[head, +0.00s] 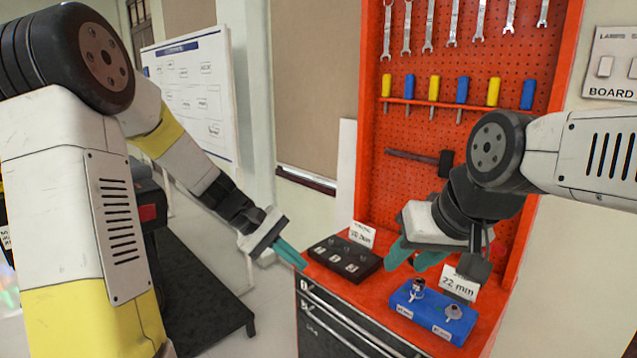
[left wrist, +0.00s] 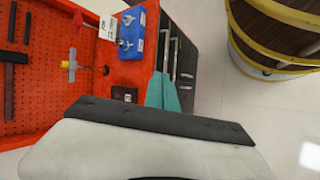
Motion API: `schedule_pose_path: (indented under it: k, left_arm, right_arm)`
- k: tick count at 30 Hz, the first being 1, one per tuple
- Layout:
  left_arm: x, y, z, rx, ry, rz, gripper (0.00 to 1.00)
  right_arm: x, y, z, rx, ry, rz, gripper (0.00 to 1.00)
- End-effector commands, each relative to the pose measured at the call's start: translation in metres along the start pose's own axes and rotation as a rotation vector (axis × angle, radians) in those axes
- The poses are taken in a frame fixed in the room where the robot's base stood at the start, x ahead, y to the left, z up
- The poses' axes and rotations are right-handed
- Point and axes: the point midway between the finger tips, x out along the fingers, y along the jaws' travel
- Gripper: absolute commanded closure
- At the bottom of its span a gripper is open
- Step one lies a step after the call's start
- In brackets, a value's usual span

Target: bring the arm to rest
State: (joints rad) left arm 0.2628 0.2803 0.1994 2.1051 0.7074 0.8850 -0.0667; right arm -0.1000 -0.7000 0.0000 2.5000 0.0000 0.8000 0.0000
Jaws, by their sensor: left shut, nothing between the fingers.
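My left gripper (head: 290,255) has teal fingers pressed together and empty. It hangs in the air just left of the red cabinet top, near the black tray. In the left wrist view its shut fingers (left wrist: 162,92) show above the gripper's pale body, with nothing between them. My right gripper (head: 416,258) is over the cabinet top, above and behind the blue tray. Its two teal fingers show with a gap between them, and no held thing shows there.
The red cabinet (head: 385,304) carries a black tray (head: 344,259) and a blue tray (head: 432,313) with small parts and label cards. A red pegboard (head: 440,110) with wrenches, screwdrivers and a hammer rises behind. A whiteboard (head: 195,85) stands left. A round wooden thing (left wrist: 280,35) shows in the left wrist view.

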Motion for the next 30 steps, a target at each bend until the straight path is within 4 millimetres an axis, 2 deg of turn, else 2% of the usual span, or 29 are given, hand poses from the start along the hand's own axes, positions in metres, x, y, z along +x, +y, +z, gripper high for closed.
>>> schedule_pose_path:
  k: [1, 6, 15, 22, 30]
  left_arm:
    - [-0.015, 0.002, 0.015, 0.066, 0.040, -0.040, 1.00]
    - [-0.059, -0.008, 0.060, 0.262, 0.167, -0.174, 1.00]
    - [-0.128, -0.038, 0.125, 0.566, 0.414, -0.344, 1.00]
    - [-0.156, -0.059, 0.150, 0.701, 0.545, -0.405, 1.00]
    - [-0.162, -0.064, 0.154, 0.729, 0.574, -0.418, 1.00]
  right_arm:
    - [0.000, 0.000, 0.000, 0.000, 0.000, 0.000, 0.64]
    - [0.000, 0.000, 0.000, 0.000, 0.000, 0.000, 0.64]
    - [0.000, 0.000, 0.000, 0.000, 0.000, 0.000, 0.64]
    - [0.000, 0.000, 0.000, 0.000, 0.000, 0.000, 0.64]
    - [0.000, 0.000, 0.000, 0.000, 0.000, 0.000, 0.64]
